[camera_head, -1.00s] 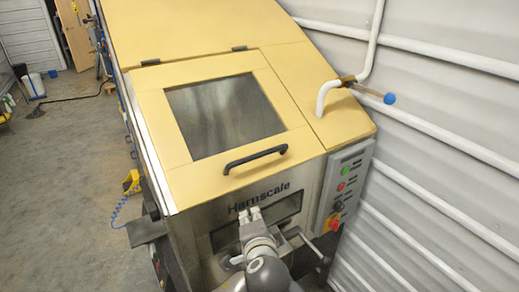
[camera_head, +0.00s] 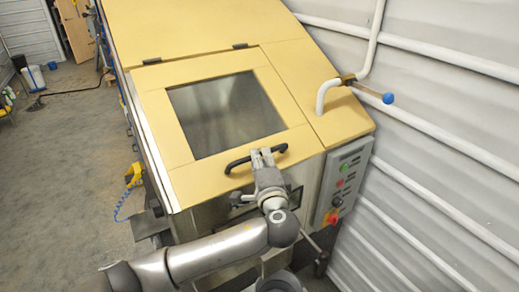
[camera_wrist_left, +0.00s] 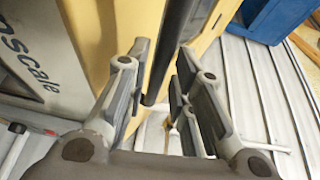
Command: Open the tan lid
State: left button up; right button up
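The tan lid (camera_head: 163,117) lies closed on the sloping top of the hopper. It has a dark window (camera_head: 225,115) in its middle and two dark hinges at its upper edge. A black bar handle (camera_head: 238,162) runs along its lower edge. My left gripper (camera_head: 262,155) is at the right part of this handle, coming from below. In the left wrist view my left gripper (camera_wrist_left: 160,75) has its fingers apart, and the black handle (camera_wrist_left: 168,55) shows between them. I cannot tell whether either finger touches it. My right gripper is not in view.
A control panel (camera_head: 343,180) with coloured buttons is on the hopper's front right. A white pipe (camera_head: 325,95) with a blue-knobbed lever (camera_head: 388,98) stands at the right, before the ribbed wall (camera_head: 450,120). The floor (camera_head: 65,160) at left is mostly clear.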

pick_arm(q)
jog(key=shift+p+x, duration=0.35)
jog(key=shift+x, duration=1.2)
grip_shut()
